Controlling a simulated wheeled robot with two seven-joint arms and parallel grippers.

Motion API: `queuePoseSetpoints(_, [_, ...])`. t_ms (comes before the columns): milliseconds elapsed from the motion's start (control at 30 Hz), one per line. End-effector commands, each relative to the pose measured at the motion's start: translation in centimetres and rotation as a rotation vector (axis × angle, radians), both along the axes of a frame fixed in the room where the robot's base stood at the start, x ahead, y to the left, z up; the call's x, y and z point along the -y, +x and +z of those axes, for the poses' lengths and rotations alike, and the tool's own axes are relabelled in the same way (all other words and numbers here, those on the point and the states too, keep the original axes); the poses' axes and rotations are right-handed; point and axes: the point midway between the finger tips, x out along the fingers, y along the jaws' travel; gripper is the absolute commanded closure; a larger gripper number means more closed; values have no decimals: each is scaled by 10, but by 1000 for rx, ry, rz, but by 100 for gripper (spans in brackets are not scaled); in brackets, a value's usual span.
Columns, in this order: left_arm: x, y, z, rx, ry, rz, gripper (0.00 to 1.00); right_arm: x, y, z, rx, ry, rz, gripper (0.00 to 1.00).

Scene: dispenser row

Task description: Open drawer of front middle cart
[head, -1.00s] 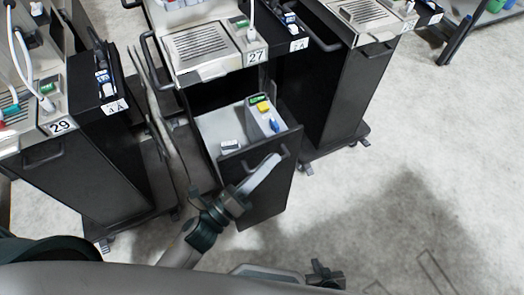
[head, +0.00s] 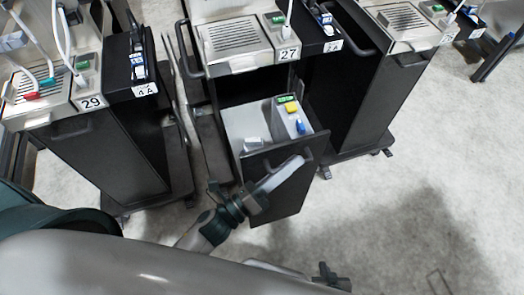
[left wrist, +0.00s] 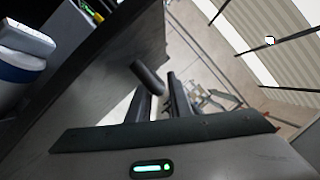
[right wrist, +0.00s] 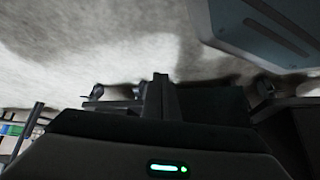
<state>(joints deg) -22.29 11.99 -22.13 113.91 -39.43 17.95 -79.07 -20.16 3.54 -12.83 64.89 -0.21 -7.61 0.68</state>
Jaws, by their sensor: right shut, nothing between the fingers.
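The front middle cart (head: 233,68), labelled 27, has its black drawer (head: 262,212) pulled out toward me. The drawer's tray with a grey unit and coloured parts inside shows from above. My left gripper (head: 300,160) reaches the drawer's front at its handle (head: 308,155). In the left wrist view the left fingers (left wrist: 165,92) stand slightly apart, with the curved dark handle (left wrist: 147,76) between them; the contact is partly hidden. My right gripper (head: 325,277) is low, away from the carts. Its fingers (right wrist: 159,95) are together and empty in the right wrist view.
A cart labelled 29 (head: 110,160) stands to the left, close beside the open drawer. Another black cart (head: 345,100) stands to the right. The grey floor (head: 430,180) at the right front is clear.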

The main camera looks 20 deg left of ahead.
Motion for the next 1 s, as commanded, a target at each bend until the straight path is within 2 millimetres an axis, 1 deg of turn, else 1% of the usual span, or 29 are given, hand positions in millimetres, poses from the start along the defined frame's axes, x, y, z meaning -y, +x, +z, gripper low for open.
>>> queuePoseSetpoints(167, [-2,-2,-1,0,0,0,82,0,0,-2,-3,-1,0,100])
queuePoseSetpoints(367, [-11,-16,-6,-1,0,0,82,2,-2,-7,-29,-7,-4,100])
queuePoseSetpoints(567, [-30,-40,-14,-3,0,1,82,13,-9,-16,-90,-27,-12,100])
queuePoseSetpoints(1000, [-78,-104,-32,-3,2,1,82,36,-28,-34,-243,-73,-29,100])
